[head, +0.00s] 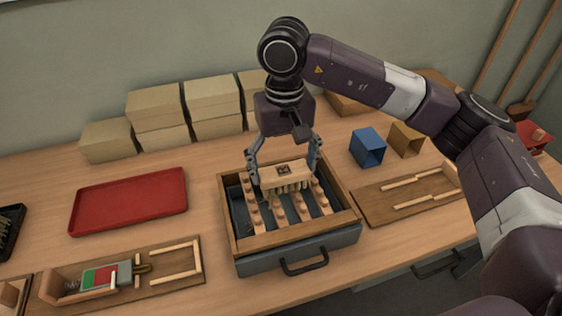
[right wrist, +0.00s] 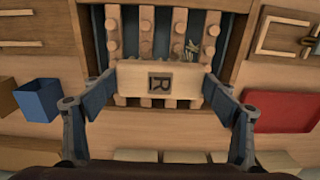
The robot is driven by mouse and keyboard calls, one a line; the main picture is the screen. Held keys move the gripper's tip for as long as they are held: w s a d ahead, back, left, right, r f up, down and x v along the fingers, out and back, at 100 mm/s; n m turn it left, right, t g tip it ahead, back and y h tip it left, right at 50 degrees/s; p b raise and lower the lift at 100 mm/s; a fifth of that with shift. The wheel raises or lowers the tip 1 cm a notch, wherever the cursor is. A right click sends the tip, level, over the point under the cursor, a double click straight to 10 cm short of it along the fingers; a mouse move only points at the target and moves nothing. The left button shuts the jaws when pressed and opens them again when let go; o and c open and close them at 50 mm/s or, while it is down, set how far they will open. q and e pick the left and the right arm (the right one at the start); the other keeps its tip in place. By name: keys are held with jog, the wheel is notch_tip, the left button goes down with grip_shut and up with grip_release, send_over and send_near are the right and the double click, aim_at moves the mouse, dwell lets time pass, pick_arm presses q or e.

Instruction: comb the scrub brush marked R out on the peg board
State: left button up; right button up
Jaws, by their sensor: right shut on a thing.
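The scrub brush marked R (head: 290,174) is a pale wooden block with bristles hanging below. The peg board (head: 259,219) has wooden slats with round pegs and sits in a wooden-framed tray. The brush is over the back part of the peg board. I cannot tell whether the bristles touch the pegs. My left gripper is not in view.
The tray's wooden frame (head: 236,239) stands on a grey drawer with a dark handle. A red tray (head: 130,199) is at left, and stacked boxes (head: 158,107) stand behind. A blue bin (head: 367,147) is at right. Wooden fixtures lie at both sides.

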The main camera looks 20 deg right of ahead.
aim_at(289, 181)
jog(key=shift+s+f+b, duration=0.1)
jog(key=shift+s+b, duration=0.4)
jog(key=shift+s, duration=1.65)
jog(key=shift+w+b, duration=0.25)
jog(key=shift+b, duration=0.05)
jog(key=shift+w, duration=0.75)
jog(key=shift+w+b, duration=0.4)
jog(key=shift+w, duration=0.6)
pick_arm(q)
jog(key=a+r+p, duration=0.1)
jog(key=p, duration=0.3)
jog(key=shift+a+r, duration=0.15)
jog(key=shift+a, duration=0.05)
pick_arm(e)
jog(key=w+r, duration=0.4)
jog(key=r, duration=0.2)
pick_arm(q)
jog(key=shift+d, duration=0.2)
pick_arm(e)
jog(key=shift+a, duration=0.1)
